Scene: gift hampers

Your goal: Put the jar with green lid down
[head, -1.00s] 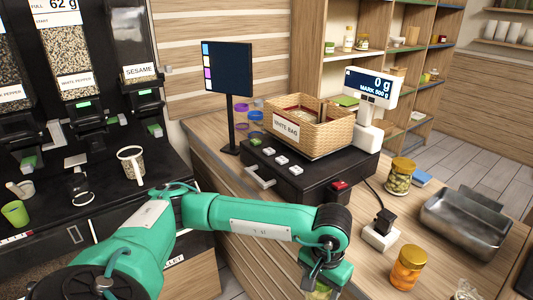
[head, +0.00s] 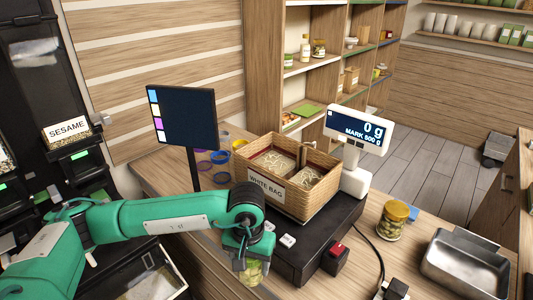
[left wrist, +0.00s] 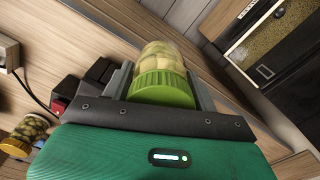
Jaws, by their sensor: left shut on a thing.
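The jar with green lid (left wrist: 164,85) is held between the fingers of my left gripper (left wrist: 163,88), lid towards the palm, with pale green pieces inside the glass. In the head view the glass of this jar (head: 252,274) shows below my left gripper (head: 247,258), close to the front edge of the counter and left of the black scale base. The gripper hides its lid there. I cannot tell whether the jar touches the counter. My right gripper is not in view.
A wicker basket (head: 292,200) labelled "WHITE BAG" stands on the black scale base (head: 318,240). A yellow-lidded jar (head: 392,222) and a metal tray (head: 466,266) stand further right. A monitor (head: 184,117) and coloured rings (head: 220,157) are at the left.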

